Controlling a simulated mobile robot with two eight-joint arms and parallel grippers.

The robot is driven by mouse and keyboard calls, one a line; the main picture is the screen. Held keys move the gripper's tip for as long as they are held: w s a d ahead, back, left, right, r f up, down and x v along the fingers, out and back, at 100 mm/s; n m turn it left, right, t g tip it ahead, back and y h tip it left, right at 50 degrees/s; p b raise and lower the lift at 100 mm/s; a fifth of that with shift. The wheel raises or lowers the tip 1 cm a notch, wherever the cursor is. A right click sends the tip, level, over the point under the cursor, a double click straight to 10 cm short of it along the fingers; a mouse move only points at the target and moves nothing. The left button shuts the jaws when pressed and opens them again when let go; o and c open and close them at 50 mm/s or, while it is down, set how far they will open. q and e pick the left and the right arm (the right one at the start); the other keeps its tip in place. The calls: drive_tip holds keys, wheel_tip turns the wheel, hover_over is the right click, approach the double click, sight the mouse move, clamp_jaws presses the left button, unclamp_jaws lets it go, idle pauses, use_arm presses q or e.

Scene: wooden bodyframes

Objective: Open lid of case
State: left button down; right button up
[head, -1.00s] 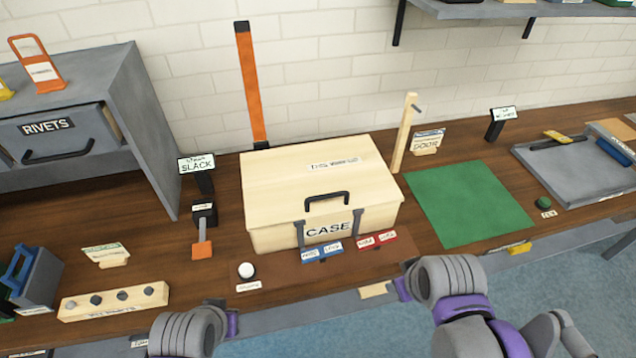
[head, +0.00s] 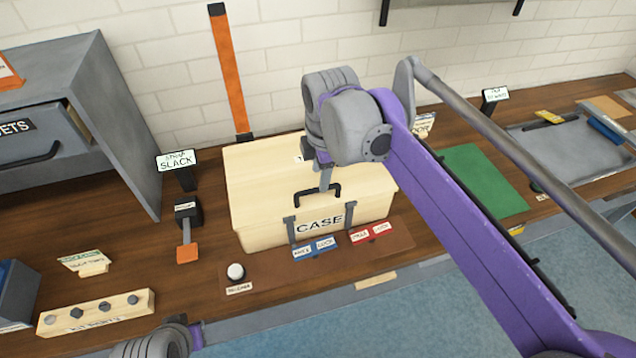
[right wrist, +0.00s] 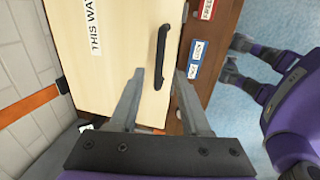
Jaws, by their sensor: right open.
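The cream wooden case (head: 262,185) stands on the brown bench with its lid down. A black handle (head: 305,198) sits on the lid near its front edge, and two grey latches (head: 291,230) show on the front by the CASE lettering. My right gripper (head: 325,178) is above the lid by the handle, partly hidden by its own arm. In the right wrist view its two fingers (right wrist: 155,100) are apart, with the handle (right wrist: 160,55) just beyond and between them, not visibly gripped. My left arm shows only at the bottom edge, and its fingertips cannot be made out.
Blue tags (head: 313,247) and red tags (head: 370,233) lie before the case, with a white button (head: 236,271) to their left. A black post with an orange paddle (head: 187,252) stands left of the case. A green mat (head: 483,180) lies to the right.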

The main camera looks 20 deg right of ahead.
drive_tip(key=shift+w+f, duration=0.25)
drive_tip(key=shift+f, duration=0.9)
drive_tip(key=shift+w+f, duration=0.2)
drive_tip(key=shift+f, duration=0.95)
drive_tip(key=shift+c, duration=0.2)
clamp_jaws()
drive_tip(key=shift+r, duration=0.1)
